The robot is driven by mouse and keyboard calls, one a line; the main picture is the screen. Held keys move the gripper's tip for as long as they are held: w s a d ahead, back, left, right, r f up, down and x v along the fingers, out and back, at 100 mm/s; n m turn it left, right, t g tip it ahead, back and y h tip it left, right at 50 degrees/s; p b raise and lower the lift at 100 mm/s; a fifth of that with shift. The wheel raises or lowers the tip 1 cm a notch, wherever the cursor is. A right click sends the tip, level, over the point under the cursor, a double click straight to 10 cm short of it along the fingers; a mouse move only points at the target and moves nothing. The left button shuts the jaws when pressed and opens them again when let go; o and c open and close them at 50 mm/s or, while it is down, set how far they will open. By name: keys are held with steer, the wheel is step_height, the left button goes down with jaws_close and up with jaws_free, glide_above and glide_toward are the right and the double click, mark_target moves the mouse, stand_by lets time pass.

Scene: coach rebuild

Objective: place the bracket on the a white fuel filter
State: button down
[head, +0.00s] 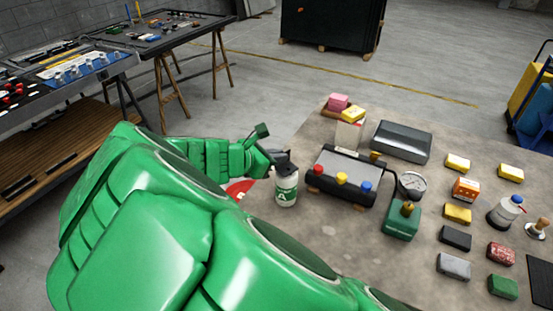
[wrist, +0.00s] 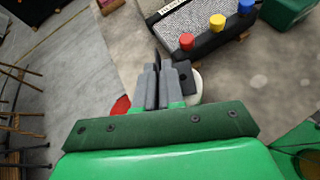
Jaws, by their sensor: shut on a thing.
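The white fuel filter (head: 286,190) is a white cylinder with a green label. It stands upright on the table near its left edge. My gripper (head: 275,158) is at its top, coming from the left. The gripper is shut on the bracket (head: 287,167), a small dark piece right over the filter's top. I cannot tell whether bracket and filter touch. In the wrist view my gripper's grey fingers (wrist: 162,88) close on the dark bracket (wrist: 187,78). A white rim of the filter (wrist: 198,86) shows behind it; the rest is hidden.
A black box with red, yellow and blue knobs (head: 342,178) stands close to the right of the filter. A red disc (head: 238,187) lies to its left. A green canister (head: 401,222), a gauge (head: 411,184) and several small blocks stand further right.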

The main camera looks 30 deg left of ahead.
steer(key=shift+f, duration=0.45)
steer(key=shift+f, duration=0.1)
steer(key=c, duration=1.3)
jaws_free()
steer(key=shift+o, duration=0.2)
step_height(320, 180, up, 9)
steer(key=s, duration=0.2)
steer(key=shift+s+a+f, duration=0.2)
steer(key=shift+s+a, duration=0.05)
steer(key=shift+a, duration=0.2)
